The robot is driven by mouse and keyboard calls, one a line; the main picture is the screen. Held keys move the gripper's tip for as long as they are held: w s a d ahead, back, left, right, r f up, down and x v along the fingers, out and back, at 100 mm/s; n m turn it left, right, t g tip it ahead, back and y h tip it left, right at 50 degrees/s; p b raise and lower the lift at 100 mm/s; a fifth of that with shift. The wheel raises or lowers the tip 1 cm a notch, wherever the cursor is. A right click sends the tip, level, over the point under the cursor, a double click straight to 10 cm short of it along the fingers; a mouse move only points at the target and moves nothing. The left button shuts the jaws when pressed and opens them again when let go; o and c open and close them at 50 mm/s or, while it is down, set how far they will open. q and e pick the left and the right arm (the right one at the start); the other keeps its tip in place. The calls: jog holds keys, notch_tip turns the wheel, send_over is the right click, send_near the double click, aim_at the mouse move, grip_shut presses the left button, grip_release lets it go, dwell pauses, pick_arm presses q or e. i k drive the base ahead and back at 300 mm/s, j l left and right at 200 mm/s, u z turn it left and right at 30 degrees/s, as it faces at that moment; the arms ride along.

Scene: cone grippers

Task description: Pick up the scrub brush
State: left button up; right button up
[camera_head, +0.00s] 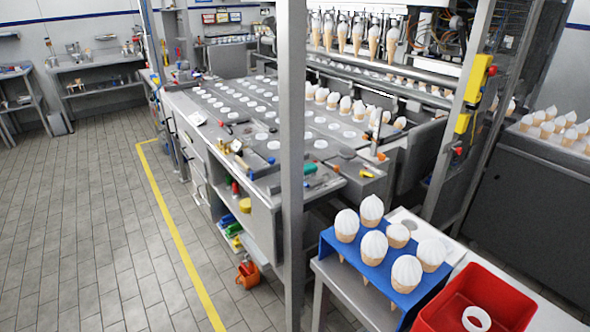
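I cannot pick out the scrub brush for certain; the small items are too small to tell apart. A small green item (310,168) lies on the grey worktop, right of the metal post. Blue (227,220) and green (233,229) items lie on the low shelf under the worktop, with a yellow item (245,205) just above them. Any of these could be a brush, but I cannot tell. Neither of my grippers is in view.
A metal post (291,150) stands upright across the middle. A blue rack (345,254) holds several ice cream cones beside a red bin (452,290). An orange bucket (248,274) is on the floor by the worktop. The tiled floor (90,220) at left is clear.

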aim_at(310, 170)
jog(key=i+j, duration=0.15)
jog(key=j, duration=0.2)
jog(key=i+j+z, duration=0.1)
jog(key=i+j, duration=0.25)
jog(key=j, duration=0.35)
